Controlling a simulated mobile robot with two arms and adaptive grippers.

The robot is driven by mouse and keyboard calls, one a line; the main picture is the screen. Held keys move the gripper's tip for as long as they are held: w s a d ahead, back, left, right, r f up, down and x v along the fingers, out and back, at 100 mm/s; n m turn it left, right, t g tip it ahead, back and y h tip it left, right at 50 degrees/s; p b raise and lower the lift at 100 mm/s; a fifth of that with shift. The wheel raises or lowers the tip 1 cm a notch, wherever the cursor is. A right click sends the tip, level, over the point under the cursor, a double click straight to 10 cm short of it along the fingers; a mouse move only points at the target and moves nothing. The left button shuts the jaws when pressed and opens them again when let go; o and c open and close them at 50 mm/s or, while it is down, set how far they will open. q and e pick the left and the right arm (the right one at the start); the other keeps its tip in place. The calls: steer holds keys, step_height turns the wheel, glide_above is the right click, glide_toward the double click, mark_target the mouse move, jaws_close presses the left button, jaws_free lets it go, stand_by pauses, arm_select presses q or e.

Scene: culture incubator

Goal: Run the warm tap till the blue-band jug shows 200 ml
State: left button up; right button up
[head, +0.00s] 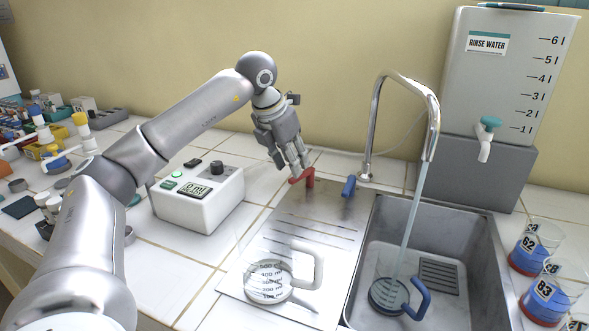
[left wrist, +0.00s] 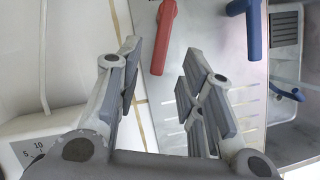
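The red tap lever (head: 304,177) and the blue lever (head: 348,187) sit at the back of the steel drainer. Water runs from the curved spout (head: 432,130) into the jug with the blue handle (head: 418,298), which stands in the sink; its level is too small to read. My left gripper (head: 297,165) is over the red lever. In the left wrist view its fingers (left wrist: 160,54) are apart, with the red lever (left wrist: 164,40) just beyond the gap between them and the blue lever (left wrist: 247,28) to the right. I cannot tell if they touch. My right gripper is out of view.
A white-handled jug (head: 266,287) stands on the drainer (head: 310,225). A white box with a lit green button and display (head: 198,200) is left of it. A rinse water tank (head: 505,75) stands behind the sink (head: 480,255); numbered beakers (head: 545,290) are at right.

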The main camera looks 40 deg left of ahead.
arm_select(q)
steer(key=v, duration=0.8)
stand_by(6.6)
